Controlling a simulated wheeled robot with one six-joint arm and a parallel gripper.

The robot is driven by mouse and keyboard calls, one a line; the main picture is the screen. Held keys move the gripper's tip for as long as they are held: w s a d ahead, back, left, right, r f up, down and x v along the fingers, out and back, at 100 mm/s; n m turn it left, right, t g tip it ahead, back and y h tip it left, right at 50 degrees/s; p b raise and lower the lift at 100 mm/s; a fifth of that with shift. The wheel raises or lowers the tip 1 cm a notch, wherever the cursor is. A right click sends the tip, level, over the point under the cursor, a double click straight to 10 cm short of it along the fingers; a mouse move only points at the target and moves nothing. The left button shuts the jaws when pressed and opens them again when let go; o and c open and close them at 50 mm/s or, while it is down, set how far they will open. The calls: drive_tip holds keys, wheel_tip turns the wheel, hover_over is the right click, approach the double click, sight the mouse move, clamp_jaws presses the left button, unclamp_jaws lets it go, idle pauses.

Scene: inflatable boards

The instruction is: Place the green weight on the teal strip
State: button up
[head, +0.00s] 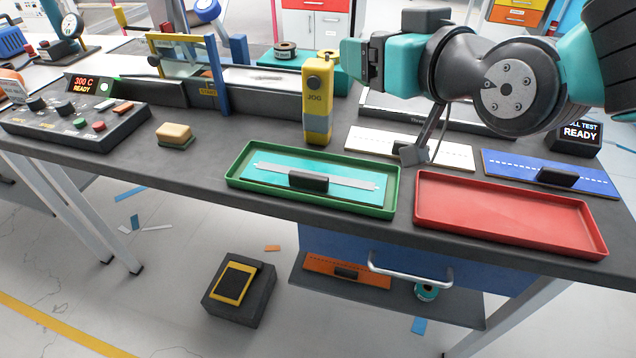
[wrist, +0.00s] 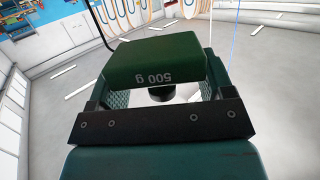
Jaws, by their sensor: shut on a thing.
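The green weight (wrist: 155,60), marked 500 g, shows upside down in the wrist view. It is between the two fingers of my gripper (wrist: 160,78), which is shut on it. In the head view my gripper (head: 362,65) is raised above the back of the bench, and I cannot make out the weight there. The teal strip (head: 265,168) lies flat in a green-rimmed tray (head: 235,176) at the front of the bench, below and left of my gripper. A grey strip and a black block (head: 308,181) lie on it.
A red tray (head: 505,215) is right of the green-rimmed one. White (head: 365,142) and blue (head: 520,170) strips lie behind them. A yellow JOG unit (head: 317,95) stands upright behind the green-rimmed tray. A sponge (head: 174,134) and control box (head: 75,122) are left.

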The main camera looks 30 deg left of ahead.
drive_tip(key=shift+s+a+f, duration=0.2)
drive_tip(key=shift+s+f, duration=0.05)
drive_tip(key=shift+s, duration=0.1)
wheel_tip(320, 180, down, 19)
drive_tip(key=shift+f+b, duration=0.1)
drive_tip(key=shift+b, duration=1.15)
drive_tip(key=o, duration=1.4)
drive_tip(key=shift+f, duration=0.1)
drive_tip(key=shift+c, duration=0.2)
drive_tip(key=b+v, duration=1)
drive_tip(key=v, duration=0.2)
